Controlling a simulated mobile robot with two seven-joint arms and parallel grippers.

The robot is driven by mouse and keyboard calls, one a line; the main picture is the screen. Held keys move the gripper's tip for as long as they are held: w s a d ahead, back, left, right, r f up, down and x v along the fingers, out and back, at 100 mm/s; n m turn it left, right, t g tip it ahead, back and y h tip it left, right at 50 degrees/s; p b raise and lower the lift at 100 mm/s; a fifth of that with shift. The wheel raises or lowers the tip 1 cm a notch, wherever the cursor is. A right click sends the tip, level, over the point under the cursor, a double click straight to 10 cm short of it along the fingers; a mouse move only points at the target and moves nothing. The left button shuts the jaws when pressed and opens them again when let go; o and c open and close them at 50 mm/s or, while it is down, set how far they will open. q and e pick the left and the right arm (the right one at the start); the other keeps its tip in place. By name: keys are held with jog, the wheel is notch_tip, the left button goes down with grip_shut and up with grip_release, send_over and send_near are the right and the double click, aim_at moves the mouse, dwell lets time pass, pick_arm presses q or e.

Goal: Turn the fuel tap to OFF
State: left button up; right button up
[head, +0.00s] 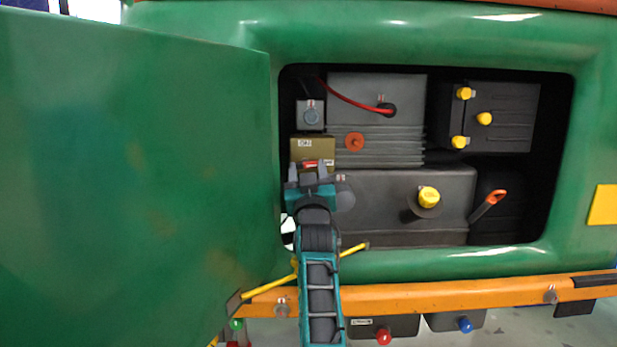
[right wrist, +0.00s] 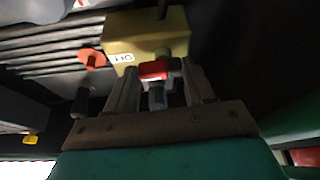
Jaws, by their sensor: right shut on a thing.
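The fuel tap is a small red lever (head: 311,163) on the front of an olive-yellow box (head: 318,147) at the left side of the open engine bay. A pale label marked ON sits on the upper left of the box; a second pale mark to the right of the lever is too small to read. My right gripper (head: 308,172) reaches up from below, with one finger on each side of the lever, shut on it. In the right wrist view the red lever (right wrist: 157,69) sits between the fingers. Its lower part and exact angle are partly hidden. My left gripper is not in view.
A green door panel (head: 130,170) stands open close on the left. An orange knob (head: 354,142) and grey finned block are right of the box. A dark tank with yellow cap (head: 428,197) lies lower right. An orange bumper bar (head: 430,295) runs below the opening.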

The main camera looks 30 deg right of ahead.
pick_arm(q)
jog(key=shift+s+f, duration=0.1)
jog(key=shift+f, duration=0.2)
pick_arm(e)
jog(key=shift+a+f+m+h, duration=0.1)
jog(key=shift+m+h, duration=0.3)
jog(key=shift+m, duration=0.5)
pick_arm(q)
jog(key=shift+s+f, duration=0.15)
pick_arm(e)
jog(key=shift+g, duration=0.3)
jog(key=o, duration=1)
jog(key=shift+o, duration=0.2)
pick_arm(q)
jog(key=p, duration=0.1)
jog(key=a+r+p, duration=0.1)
jog(key=p, duration=0.1)
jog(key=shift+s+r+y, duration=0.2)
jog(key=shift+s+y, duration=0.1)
pick_arm(e)
notch_tip(320, 180, up, 20)
